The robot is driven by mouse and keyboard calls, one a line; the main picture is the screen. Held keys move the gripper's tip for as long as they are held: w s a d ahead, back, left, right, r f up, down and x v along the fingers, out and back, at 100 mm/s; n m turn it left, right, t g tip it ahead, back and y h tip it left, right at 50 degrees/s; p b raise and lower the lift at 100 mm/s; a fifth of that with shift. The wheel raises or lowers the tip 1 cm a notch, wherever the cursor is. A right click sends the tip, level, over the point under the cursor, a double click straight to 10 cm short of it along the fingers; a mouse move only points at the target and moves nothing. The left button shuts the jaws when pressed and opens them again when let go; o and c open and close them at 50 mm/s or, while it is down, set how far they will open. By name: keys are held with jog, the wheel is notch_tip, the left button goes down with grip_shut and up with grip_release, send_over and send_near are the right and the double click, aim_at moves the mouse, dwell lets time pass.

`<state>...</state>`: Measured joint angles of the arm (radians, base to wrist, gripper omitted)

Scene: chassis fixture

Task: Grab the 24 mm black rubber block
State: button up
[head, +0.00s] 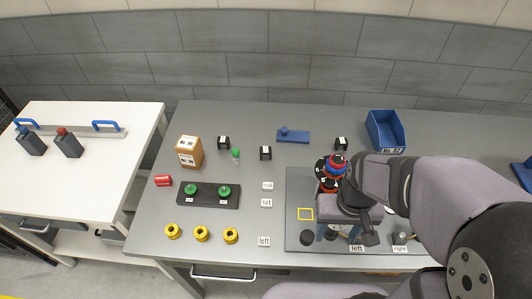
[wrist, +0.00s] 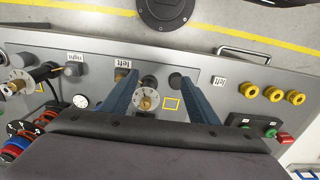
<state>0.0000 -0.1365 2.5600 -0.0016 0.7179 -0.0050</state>
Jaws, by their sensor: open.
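Three small black blocks with white labels stand on the grey table in the head view: a left one (head: 223,142), a middle one (head: 265,153) and a right one (head: 341,143) near the blue bin. Their labels are too small to read, so I cannot tell which is the 24 mm one. My gripper (head: 338,233) is low over the grey fixture plate, in front of all three blocks. In the wrist view my gripper (wrist: 162,73) has its blue fingers wide apart, with nothing held. None of the labelled blocks shows clearly there.
The fixture plate (head: 294,190) carries a yellow square outline (head: 305,214), a black round part (head: 306,238), and dials. A blue bin (head: 385,131), cardboard box (head: 189,151), black tray with green knobs (head: 208,195) and several yellow rings (head: 201,233) stand around. Table space left of the plate is partly clear.

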aim_at(267, 150)
notch_tip(267, 150, up, 5)
jog(key=w+a+t+y+b, duration=0.1)
jog(key=w+a+t+b, duration=0.4)
jog(key=w, duration=0.4)
jog(key=w+a+n+t+b, duration=0.1)
jog(key=w+a+t+b, duration=0.25)
jog(key=w+a, duration=0.5)
jog(key=w+a+t+y+b, duration=0.1)
jog(key=w+a+t+b, duration=0.3)
jog(key=w, duration=0.7)
jog(key=shift+t+h, duration=0.3)
jog(key=shift+t, duration=0.25)
notch_tip(267, 150, down, 15)
jog(key=shift+s+a+f+p, duration=0.1)
jog(key=shift+s+p, duration=0.05)
jog(key=shift+p, duration=0.4)
jog(key=shift+p+x, duration=0.35)
jog(key=shift+x, duration=0.75)
